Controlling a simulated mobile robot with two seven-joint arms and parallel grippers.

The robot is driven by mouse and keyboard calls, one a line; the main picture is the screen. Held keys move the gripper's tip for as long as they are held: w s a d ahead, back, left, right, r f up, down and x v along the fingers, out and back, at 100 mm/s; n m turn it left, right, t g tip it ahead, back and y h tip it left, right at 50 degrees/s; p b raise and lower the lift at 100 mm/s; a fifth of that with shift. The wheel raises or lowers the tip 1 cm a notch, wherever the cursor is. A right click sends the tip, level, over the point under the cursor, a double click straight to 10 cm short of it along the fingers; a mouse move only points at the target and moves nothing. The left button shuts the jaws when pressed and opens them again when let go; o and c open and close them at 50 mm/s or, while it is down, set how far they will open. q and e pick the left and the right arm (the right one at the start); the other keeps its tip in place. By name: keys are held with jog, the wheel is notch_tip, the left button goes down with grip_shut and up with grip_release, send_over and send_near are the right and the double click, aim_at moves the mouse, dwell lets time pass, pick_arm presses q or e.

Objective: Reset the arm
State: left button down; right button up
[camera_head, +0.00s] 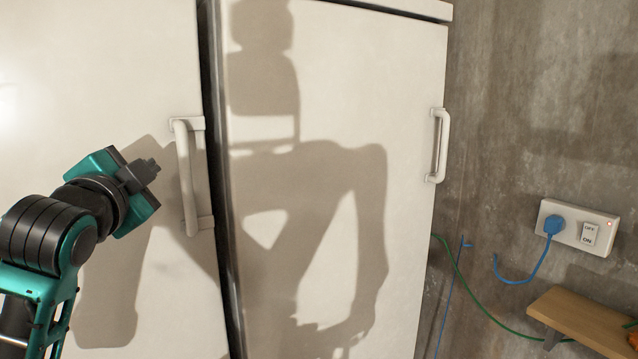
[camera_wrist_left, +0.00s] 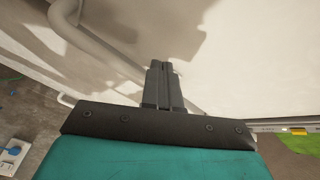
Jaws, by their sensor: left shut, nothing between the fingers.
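My left gripper (camera_head: 148,171) is raised at the left of the head view, in front of the left white cabinet door and just left of its handle (camera_head: 187,175). It looks apart from the handle. Its dark fingers are together and empty; they also show in the left wrist view (camera_wrist_left: 161,70), pointing toward the pale door surface. My right gripper is not in view, though a shadow of my body and arms falls across the doors.
The left door (camera_head: 100,60) and right door (camera_head: 340,100), with its handle (camera_head: 439,146), look shut. A socket with switches (camera_head: 578,227) holds a blue plug (camera_head: 553,225) on the concrete wall. A wooden shelf (camera_head: 585,318) and green cable (camera_head: 475,293) are at lower right.

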pick_arm(q)
jog(key=s+d+f+n+g, duration=0.1)
jog(key=s+f+g, duration=0.2)
jog(key=f, duration=0.6)
jog(key=s+d+f+n+g, duration=0.1)
jog(key=s+f+n+g, duration=0.15)
jog(key=f, duration=0.65)
jog(key=s+d+f+n+g, duration=0.15)
jog(key=s+f, duration=0.25)
jog(key=f, duration=0.5)
jog(key=s+d+f+n+g+h, duration=0.15)
jog(key=s+f+g, duration=0.25)
jog(key=s+f, duration=0.55)
jog(key=s+f+n+g, duration=0.35)
jog(key=s+f, duration=0.25)
jog(key=s, duration=0.6)
jog(key=w+d+f+m+t+h, duration=0.1)
jog(key=w+d+f+t, duration=0.1)
jog(key=w+f+t, duration=0.4)
jog(key=shift+w+d+f+m+t+h, duration=0.35)
jog(key=shift+w+f, duration=0.3)
jog(key=shift+f, duration=0.65)
jog(key=shift+a, duration=0.1)
